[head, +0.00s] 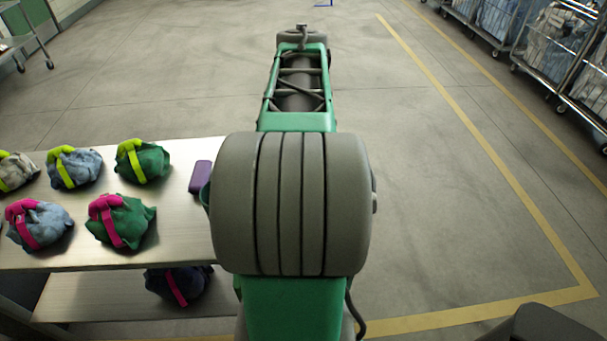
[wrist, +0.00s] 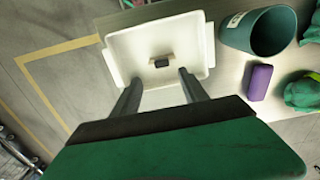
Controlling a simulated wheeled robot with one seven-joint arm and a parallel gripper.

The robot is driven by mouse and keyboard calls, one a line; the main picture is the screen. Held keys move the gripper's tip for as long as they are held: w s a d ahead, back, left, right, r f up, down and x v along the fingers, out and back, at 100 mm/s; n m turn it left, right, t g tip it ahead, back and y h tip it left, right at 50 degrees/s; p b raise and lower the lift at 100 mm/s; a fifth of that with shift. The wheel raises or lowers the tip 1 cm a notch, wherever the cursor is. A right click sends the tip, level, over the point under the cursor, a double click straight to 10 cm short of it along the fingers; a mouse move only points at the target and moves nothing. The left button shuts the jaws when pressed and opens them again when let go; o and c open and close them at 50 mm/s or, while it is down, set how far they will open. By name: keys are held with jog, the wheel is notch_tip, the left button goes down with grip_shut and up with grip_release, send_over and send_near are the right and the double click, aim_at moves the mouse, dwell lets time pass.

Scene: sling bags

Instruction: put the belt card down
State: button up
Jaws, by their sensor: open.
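A small dark block with a tan strip (wrist: 161,62), perhaps the belt card, lies in a white tray (wrist: 120,45) in the wrist view. It lies on the tray floor, between and just beyond my fingertips. My gripper (wrist: 159,77) is open, its two dark fingers apart with nothing held between them, over the tray's near part. In the head view my arm hides the tray and the gripper.
Right of the tray are a teal cup (wrist: 238,40) and a purple block (wrist: 258,82). Several bundled bags with pink or lime straps, including a green one (head: 150,160), sit on the table (head: 150,258). A dark bag (head: 178,284) is on a lower shelf.

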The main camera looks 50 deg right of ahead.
jog(key=w+a+f+n+t+h, duration=0.1)
jog(key=w+a+n, duration=0.25)
jog(key=a, duration=0.75)
jog(key=w+a+f+n+t, duration=0.1)
jog(key=w+a+n, duration=0.3)
jog(key=a, duration=0.6)
jog(key=a+f+n+t, duration=0.1)
jog(key=a+f, duration=0.3)
jog(key=a, duration=0.6)
jog(key=shift+s+a+n+t+y, duration=0.3)
jog(key=shift+a+n+y, duration=0.1)
jog(key=shift+n, duration=0.15)
jog(key=shift+c, duration=0.2)
